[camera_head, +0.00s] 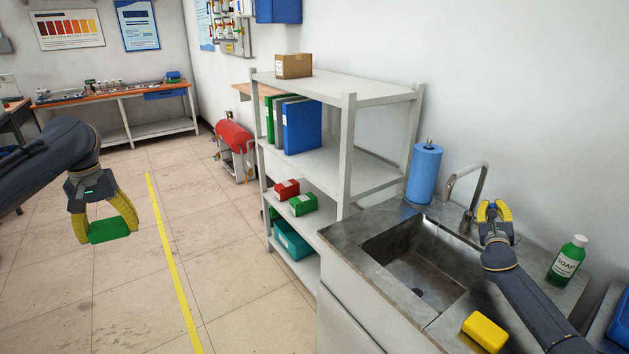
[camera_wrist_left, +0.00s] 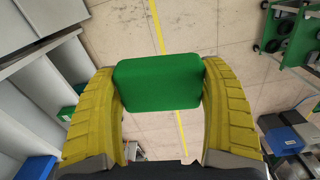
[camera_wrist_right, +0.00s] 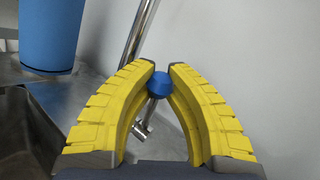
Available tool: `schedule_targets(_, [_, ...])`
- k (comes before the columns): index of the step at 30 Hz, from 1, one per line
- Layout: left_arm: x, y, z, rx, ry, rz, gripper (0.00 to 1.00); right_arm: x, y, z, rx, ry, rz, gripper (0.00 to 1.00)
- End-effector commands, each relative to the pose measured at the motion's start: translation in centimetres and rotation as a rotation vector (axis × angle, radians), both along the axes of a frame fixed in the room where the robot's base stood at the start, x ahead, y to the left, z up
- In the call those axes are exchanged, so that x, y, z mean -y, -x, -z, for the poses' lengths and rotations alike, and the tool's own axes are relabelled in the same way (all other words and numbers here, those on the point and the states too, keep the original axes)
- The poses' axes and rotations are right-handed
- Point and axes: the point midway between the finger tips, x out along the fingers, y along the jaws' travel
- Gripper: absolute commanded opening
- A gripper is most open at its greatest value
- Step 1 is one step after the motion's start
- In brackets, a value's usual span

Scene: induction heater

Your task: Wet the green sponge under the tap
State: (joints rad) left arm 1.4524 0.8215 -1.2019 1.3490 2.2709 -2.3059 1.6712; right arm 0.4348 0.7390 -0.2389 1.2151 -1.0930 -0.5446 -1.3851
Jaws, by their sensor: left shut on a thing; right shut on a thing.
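The green sponge (camera_head: 110,230) is held between the yellow fingers of my left gripper (camera_head: 108,222), high above the floor and left of the sink. It also fills the middle of the left wrist view (camera_wrist_left: 158,82). My right gripper (camera_head: 495,208) is at the tap, with its fingertips shut on a blue knob (camera_wrist_right: 158,84) seen in the right wrist view. The metal tap (camera_head: 478,180) arches over the back of the sink (camera_head: 412,262). No water stream can be made out. The basin shows a dark drain.
A yellow sponge (camera_head: 484,332) lies on the counter in front of the sink. A soap bottle (camera_head: 568,258) stands right of my right arm. A blue paper roll (camera_head: 424,172) stands behind the sink.

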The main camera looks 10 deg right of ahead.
Motion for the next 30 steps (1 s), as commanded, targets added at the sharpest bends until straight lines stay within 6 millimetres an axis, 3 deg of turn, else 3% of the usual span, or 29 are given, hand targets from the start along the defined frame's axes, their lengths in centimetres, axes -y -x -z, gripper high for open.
schedule_targets(5, [0.0,0.0,0.0,0.0,0.0,0.0,0.55,0.0,0.0,0.0,0.0,-0.001,0.001,0.0])
schedule_targets(6, [0.0,0.0,0.0,0.0,0.0,0.0,0.55,0.0,0.0,0.0,0.0,-0.001,0.001,0.15])
schedule_targets(15, [0.0,0.0,0.0,0.0,0.0,0.0,0.55,0.0,0.0,0.0,0.0,-0.001,0.0,0.5])
schedule_targets(24, [0.0,0.0,0.0,0.0,0.0,0.0,0.55,0.0,-0.1,-0.3,0.002,-0.001,-0.001,0.5])
schedule_targets(30, [0.0,0.0,0.0,0.0,0.0,0.0,0.55,0.0,-0.1,-2.0,0.004,0.0,0.0,0.5])
